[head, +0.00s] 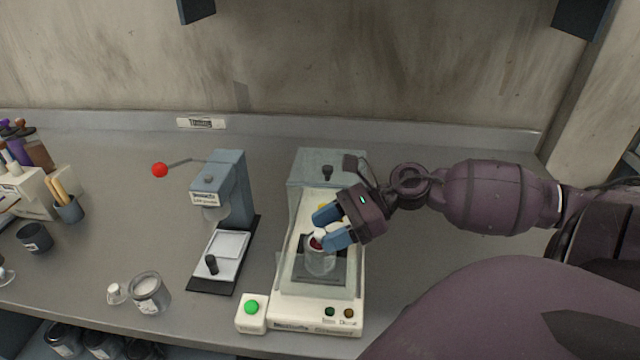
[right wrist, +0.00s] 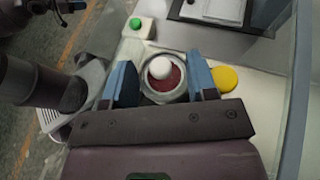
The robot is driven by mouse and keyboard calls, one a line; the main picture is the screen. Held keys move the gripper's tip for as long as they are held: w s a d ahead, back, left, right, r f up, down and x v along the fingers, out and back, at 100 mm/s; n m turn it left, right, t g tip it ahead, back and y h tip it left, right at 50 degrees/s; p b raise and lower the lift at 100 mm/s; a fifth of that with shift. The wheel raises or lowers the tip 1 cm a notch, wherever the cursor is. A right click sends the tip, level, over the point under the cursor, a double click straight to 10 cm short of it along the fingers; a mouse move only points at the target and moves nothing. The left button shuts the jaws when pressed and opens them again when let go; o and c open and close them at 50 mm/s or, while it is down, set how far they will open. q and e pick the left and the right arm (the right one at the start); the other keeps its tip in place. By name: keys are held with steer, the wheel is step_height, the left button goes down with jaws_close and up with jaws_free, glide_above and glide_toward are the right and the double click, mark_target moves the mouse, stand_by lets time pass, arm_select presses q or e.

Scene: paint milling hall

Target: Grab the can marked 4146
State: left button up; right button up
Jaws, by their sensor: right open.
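My right gripper (head: 328,229) is open, with its two blue fingers inside the clear-walled machine, above a small clear container. In the right wrist view the gripper (right wrist: 163,82) has its fingers on either side of this round container (right wrist: 171,87), which holds dark red stuff and a white knob or ball. The container also shows in the head view (head: 319,263), standing on a dark plate. Whether the fingers touch it I cannot tell. No 4146 marking is readable. Several cans (head: 63,339) stand on a shelf below the bench's front edge. My left gripper is out of view.
The clear enclosure (head: 300,205) surrounds the gripper closely. A green button box (head: 251,313) is at its front left. A blue-grey device (head: 232,185) stands to its left. An open jar (head: 149,294) and white stopper (head: 116,292) are on the bench front. The bench right of the enclosure is clear.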

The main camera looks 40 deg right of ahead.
jaws_close()
